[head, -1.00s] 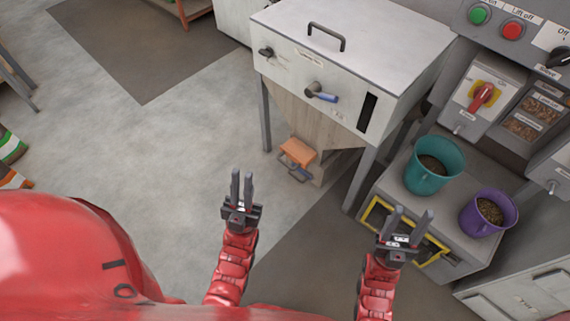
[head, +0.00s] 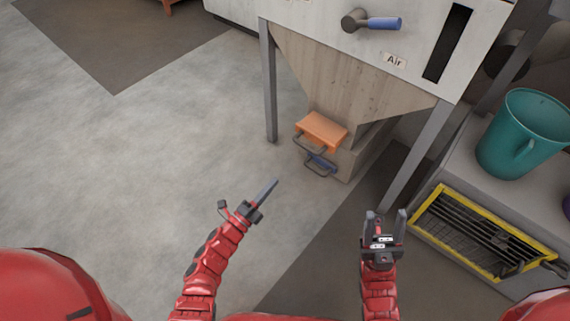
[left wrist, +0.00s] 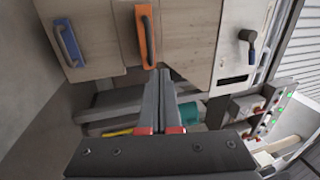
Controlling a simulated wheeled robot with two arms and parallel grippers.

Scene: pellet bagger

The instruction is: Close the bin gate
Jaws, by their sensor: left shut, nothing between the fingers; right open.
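The bin gate looks to be the orange plate (head: 322,128) with a bar handle, jutting out at the foot of the wooden hopper (head: 345,85). Its orange handle (left wrist: 145,35) shows upright in the left wrist view. Just below the plate is a blue handle (head: 321,163) on the box under the hopper; this handle also shows in the left wrist view (left wrist: 68,43). My left gripper (head: 270,188) is shut and empty, to the left of and nearer than the gate, not touching it. My right gripper (head: 385,214) is open and empty, to the right of and nearer than the gate.
Metal legs (head: 269,85) stand either side of the hopper. A panel with a blue-gripped lever (head: 383,23) is above. At right are a teal bucket (head: 522,135) and a yellow-framed grate (head: 440,232). The floor (head: 140,180) at left is clear.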

